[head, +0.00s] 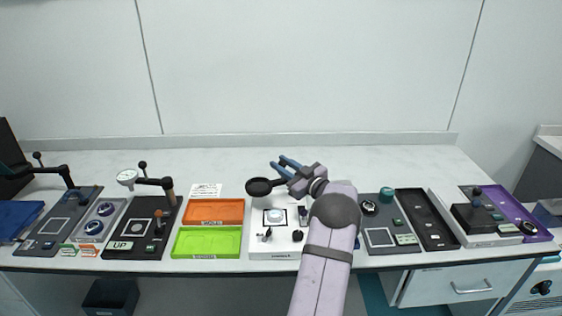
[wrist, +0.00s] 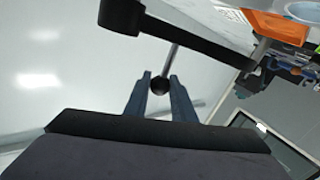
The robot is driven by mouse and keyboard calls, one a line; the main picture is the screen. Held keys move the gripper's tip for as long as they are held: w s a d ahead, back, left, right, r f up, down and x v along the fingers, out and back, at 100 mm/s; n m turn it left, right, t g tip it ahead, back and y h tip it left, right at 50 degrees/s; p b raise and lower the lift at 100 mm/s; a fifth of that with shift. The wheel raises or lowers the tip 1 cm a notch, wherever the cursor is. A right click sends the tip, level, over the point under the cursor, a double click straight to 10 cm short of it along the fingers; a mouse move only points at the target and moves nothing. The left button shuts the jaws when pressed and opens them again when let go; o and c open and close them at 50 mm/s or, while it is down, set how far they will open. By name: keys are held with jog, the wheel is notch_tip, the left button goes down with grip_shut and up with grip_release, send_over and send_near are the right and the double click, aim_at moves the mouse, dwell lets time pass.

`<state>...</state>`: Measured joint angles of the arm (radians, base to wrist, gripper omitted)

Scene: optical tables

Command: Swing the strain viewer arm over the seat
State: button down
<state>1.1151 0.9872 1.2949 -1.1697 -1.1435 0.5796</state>
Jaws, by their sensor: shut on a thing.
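The strain viewer arm is a black bar with a round dark head (head: 258,187), above and left of the white viewer base (head: 262,243). My gripper (head: 281,165) is at the bar, right of the head. In the wrist view, the fingers (wrist: 160,90) are shut on the dark ball knob (wrist: 160,86) of a thin post. The black bar (wrist: 190,38) crosses above them. My arm hides the right part of the base.
Orange (head: 213,211) and green (head: 208,242) trays lie left of the base. A dark station with a white dial (head: 127,177) on a swing arm stands further left. A dark plate (head: 389,228) and a black tray (head: 427,220) are to the right. The table's back strip is clear.

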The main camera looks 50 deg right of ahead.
jog(key=n+y, duration=0.1)
jog(key=s+n+y+b, duration=0.1)
jog(key=y, duration=0.1)
jog(key=s+n+y, duration=0.1)
jog(key=y, duration=0.1)
jog(key=shift+a+b, duration=0.25)
jog(key=shift+b, duration=0.15)
jog(key=shift+s+r+n+y, duration=0.1)
jog(key=shift+n+y, duration=0.4)
jog(key=shift+y, duration=0.1)
jog(key=c, duration=1.5)
grip_release()
jog(key=shift+b+v, duration=1.05)
jog(key=shift+v, duration=2.65)
